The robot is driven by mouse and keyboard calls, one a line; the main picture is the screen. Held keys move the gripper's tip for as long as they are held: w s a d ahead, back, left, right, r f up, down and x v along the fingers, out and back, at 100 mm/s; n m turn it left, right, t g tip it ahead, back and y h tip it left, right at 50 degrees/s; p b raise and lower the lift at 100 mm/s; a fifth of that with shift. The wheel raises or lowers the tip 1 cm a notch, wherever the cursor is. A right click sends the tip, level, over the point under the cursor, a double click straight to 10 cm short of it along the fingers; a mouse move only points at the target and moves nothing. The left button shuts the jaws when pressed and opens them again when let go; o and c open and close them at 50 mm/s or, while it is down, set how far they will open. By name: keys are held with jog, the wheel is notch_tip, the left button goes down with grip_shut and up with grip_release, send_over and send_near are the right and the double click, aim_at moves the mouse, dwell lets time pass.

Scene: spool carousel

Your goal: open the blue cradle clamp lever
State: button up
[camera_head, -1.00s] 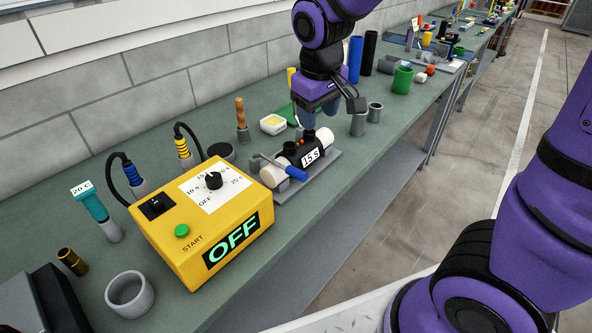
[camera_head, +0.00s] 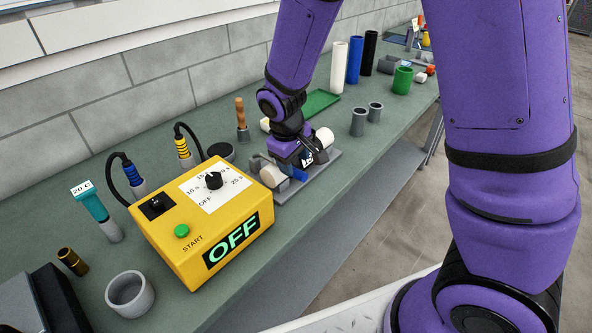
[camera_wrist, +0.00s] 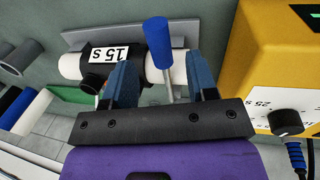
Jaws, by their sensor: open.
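The blue cradle clamp lever, a blue handle on a metal rod, shows in the wrist view (camera_wrist: 158,34) and partly below my gripper in the head view (camera_head: 300,174). My gripper (camera_wrist: 160,68) is open. Its two blue-grey fingers lie to either side of the lever's rod in the wrist view, with a gap on both sides. The handle extends beyond the fingertips in that picture. The grey cradle (camera_head: 328,166) holds a white pipe (camera_wrist: 70,66) with a black fitting (camera_wrist: 130,62) labelled "15 s". My gripper hides much of the cradle in the head view.
The yellow timer box (camera_head: 205,225), reading OFF, stands close to the cradle. Two grey cups (camera_head: 358,123) stand on its other side. A green tray (camera_head: 318,103) and a wooden-handled tool (camera_head: 241,115) are behind. The bench front edge is near.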

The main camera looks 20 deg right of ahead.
aim_at(296, 170)
jog(key=shift+w+d+f, duration=0.1)
jog(key=shift+d+f, duration=0.1)
jog(key=shift+f, duration=0.8)
jog(key=shift+w+d+f, duration=0.1)
jog(key=shift+d+f, duration=0.05)
jog(key=shift+f, duration=0.85)
grip_shut()
